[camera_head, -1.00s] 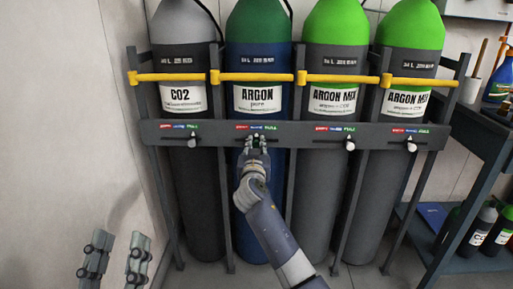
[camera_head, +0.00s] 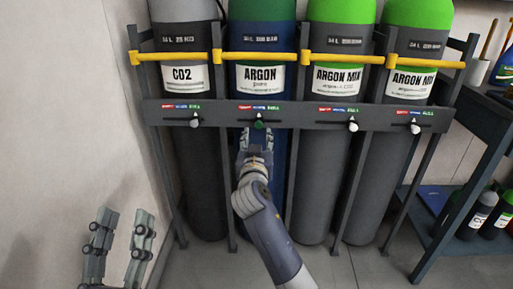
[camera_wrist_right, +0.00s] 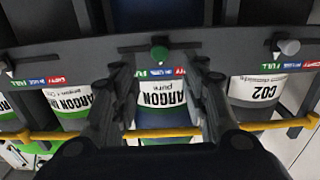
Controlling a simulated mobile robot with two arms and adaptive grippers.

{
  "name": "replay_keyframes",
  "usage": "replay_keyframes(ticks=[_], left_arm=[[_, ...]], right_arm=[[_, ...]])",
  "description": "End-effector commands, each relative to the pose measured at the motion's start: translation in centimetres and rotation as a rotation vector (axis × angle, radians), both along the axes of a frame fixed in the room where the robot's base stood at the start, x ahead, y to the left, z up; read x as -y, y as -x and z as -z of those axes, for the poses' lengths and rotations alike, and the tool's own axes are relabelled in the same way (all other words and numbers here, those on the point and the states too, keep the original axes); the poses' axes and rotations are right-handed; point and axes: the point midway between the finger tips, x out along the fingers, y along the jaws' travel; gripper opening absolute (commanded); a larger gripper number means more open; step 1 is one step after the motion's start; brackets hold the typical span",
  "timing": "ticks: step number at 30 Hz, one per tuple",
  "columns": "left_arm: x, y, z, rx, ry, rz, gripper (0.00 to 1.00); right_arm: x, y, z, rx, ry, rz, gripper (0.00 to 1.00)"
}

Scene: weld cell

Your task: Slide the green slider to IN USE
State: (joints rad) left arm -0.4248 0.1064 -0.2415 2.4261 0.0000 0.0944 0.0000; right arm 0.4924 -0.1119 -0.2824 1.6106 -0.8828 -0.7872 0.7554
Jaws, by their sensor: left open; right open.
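The green slider (camera_head: 260,124) sits on the grey rack rail below the ARGON label, under the middle blue part of its red, blue and green strip (camera_head: 259,108). It also shows in the right wrist view (camera_wrist_right: 158,54), between the FULL and EMPTY ends. My right gripper (camera_head: 257,139) is just below and in front of the slider, apart from it. In the right wrist view its two fingers (camera_wrist_right: 161,78) are spread and empty, with the slider beyond the gap. My left gripper (camera_head: 120,222) is open and empty at the lower left, far from the rack.
The CO2 slider (camera_head: 195,123) and two pale sliders (camera_head: 352,126) (camera_head: 416,129) sit on the same rail (camera_head: 305,118). Yellow bars (camera_head: 259,57) cross the cylinders above. A dark shelf with bottles (camera_head: 480,215) stands at right. A wall bounds the left side.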

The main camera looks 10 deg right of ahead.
Motion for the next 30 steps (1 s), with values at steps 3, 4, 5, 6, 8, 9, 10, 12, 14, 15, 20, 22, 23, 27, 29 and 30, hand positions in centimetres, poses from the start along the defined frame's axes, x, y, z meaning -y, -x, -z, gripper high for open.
replay_keyframes(ticks=[3,4,5,6,8,9,10,12,14,15,20,22,23,27,29,30], left_arm=[[0.0,0.0,0.0,0.000,0.000,0.000,0.43],[0.0,0.0,0.0,0.000,0.000,0.000,0.43],[0.0,0.0,0.0,0.000,0.000,0.000,0.43],[0.0,0.0,0.0,0.000,0.000,0.000,0.43],[0.0,0.0,0.0,0.000,0.000,0.000,0.43],[0.0,0.0,0.0,0.000,0.000,0.000,0.43],[0.0,0.0,0.0,0.000,0.000,0.000,0.43],[0.0,0.0,0.0,0.000,0.000,0.000,0.43],[0.0,0.0,0.0,0.000,0.000,0.000,0.43],[0.0,0.0,0.0,0.000,0.000,0.000,0.43],[0.0,0.0,0.0,0.000,0.000,0.000,0.43],[0.0,0.0,0.0,0.000,0.000,0.000,0.43],[0.0,0.0,0.0,0.000,0.000,0.000,0.43],[0.0,0.0,0.0,0.000,0.000,0.000,0.43],[0.0,0.0,0.0,0.000,0.000,0.000,0.43],[0.0,0.0,0.0,0.000,0.000,0.000,0.43]], right_arm=[[-0.6,2.0,0.1,-0.001,-0.002,-0.001,0.41],[-0.7,2.4,0.1,0.000,-0.002,-0.001,0.41],[-0.8,2.8,0.1,-0.002,-0.002,-0.001,0.41],[-1.0,3.2,0.0,-0.001,-0.001,-0.001,0.41],[-1.1,3.7,0.1,-0.002,-0.002,0.000,0.41],[-1.1,3.9,0.0,-0.001,-0.001,0.000,0.41],[-1.1,4.0,0.0,-0.001,0.000,0.000,0.41],[-1.2,4.2,0.0,-0.001,0.000,0.001,0.41],[-1.2,4.2,0.0,-0.001,0.001,0.001,0.41],[-1.2,4.2,0.0,-0.001,0.001,0.001,0.41],[-1.2,4.2,0.0,-0.001,0.001,0.000,0.41],[-1.2,4.3,0.2,-0.002,0.002,-0.007,0.41],[-1.3,4.5,0.4,-0.002,0.003,-0.016,0.41],[-2.1,6.6,2.1,0.014,0.018,-0.124,0.41],[-2.8,8.5,2.9,0.038,0.028,-0.198,0.41],[-3.2,10.0,3.1,0.064,0.033,-0.252,0.41]])
